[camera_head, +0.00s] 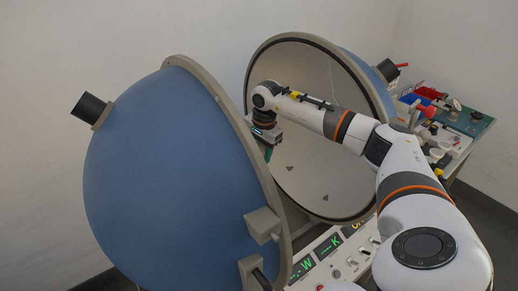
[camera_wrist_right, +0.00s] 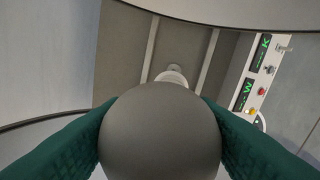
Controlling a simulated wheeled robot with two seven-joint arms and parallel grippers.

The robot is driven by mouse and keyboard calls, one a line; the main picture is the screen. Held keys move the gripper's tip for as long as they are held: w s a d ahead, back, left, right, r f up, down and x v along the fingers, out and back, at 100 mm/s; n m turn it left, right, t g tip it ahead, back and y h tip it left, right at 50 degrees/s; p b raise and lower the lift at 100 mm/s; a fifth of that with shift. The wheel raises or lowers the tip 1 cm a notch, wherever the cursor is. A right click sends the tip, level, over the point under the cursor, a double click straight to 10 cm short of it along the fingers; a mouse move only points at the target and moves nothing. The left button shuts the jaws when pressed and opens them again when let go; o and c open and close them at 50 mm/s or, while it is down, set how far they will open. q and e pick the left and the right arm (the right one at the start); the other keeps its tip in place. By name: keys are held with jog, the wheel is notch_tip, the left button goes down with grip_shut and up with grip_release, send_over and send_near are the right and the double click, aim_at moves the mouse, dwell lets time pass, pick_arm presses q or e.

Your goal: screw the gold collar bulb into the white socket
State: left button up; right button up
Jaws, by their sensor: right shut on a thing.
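My right gripper (camera_head: 265,145) reaches between the two halves of a large split sphere. In the right wrist view its green-padded fingers (camera_wrist_right: 160,135) are shut on the round globe of a bulb (camera_wrist_right: 160,130), which looks dark grey. The globe fills the space between the fingers and hides the bulb's collar, so its colour cannot be told. A small whitish round fitting (camera_wrist_right: 172,76), possibly the socket, shows just past the globe and is partly hidden by it. I cannot tell whether the bulb touches it. My left gripper is not in view.
The blue half sphere (camera_head: 165,170) stands close on the left, and the open pale half (camera_head: 310,140) stands behind my arm. A panel with green displays (camera_head: 320,255) lies below. A bench with a green mat (camera_head: 470,125) and several small items is at the right.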

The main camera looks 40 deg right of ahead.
jog(key=m, duration=0.4)
jog(key=shift+s+m+h+p, duration=0.1)
jog(key=shift+m+h+p, duration=0.2)
jog(key=shift+p, duration=0.1)
jog(key=m, duration=0.4)
jog(key=shift+g+h+p, duration=0.3)
jog(key=shift+p, duration=0.1)
jog(key=m, duration=0.5)
jog(key=shift+s+a+p, duration=0.1)
jog(key=shift+p, duration=0.3)
jog(key=m+g, duration=0.1)
jog(key=m, duration=0.4)
jog(key=shift+f+h+p, duration=0.15)
jog(key=shift+h+p, duration=0.15)
jog(key=shift+p, duration=0.05)
jog(key=o, duration=0.9)
jog(key=shift+c, duration=0.2)
jog(key=shift+s, duration=0.1)
